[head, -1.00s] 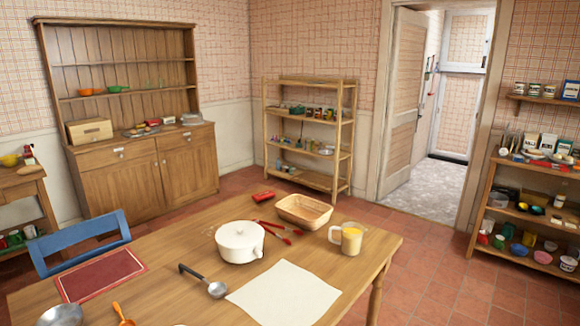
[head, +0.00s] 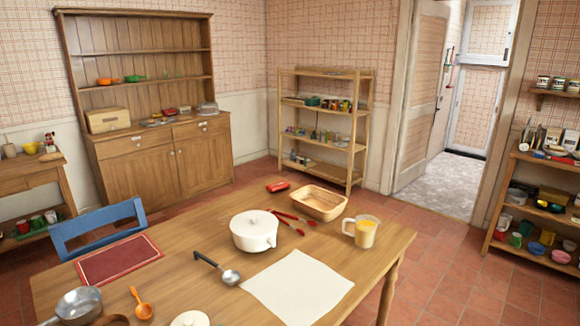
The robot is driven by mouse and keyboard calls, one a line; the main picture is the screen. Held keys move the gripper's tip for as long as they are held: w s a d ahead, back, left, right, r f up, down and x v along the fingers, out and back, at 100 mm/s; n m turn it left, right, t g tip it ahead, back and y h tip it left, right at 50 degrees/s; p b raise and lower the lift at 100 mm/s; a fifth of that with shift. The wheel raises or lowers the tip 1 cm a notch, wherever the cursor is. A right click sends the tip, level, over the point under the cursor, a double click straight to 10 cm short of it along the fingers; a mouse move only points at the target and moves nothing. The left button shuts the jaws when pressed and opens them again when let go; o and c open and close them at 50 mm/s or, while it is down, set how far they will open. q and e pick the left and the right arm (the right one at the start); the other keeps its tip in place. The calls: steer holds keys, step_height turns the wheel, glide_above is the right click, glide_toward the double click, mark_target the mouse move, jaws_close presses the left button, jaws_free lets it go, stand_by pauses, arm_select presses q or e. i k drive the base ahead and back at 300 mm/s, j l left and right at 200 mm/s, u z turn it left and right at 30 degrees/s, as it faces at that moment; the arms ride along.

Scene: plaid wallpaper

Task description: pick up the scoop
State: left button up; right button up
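An orange scoop (head: 143,310) lies on the near left part of the wooden table (head: 200,215), its thin handle pointing away from me. It is between a grey metal saucepan (head: 80,305) on its left and a round whitish thing (head: 190,318) on its right, cut by the bottom edge. A metal ladle with a dark handle (head: 230,277) lies farther right. Neither of my grippers is in view.
A white pot (head: 254,231), red tongs (head: 290,222), a basket (head: 318,204), a yellow-filled jug (head: 365,232) and a pale sheet (head: 297,285) are on the table. A red mat (head: 119,260) lies at left by a blue chair (head: 97,228). A brown curved thing (head: 111,320) is partly cut off.

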mark_target(144, 311)
steer(key=u, duration=1.35)
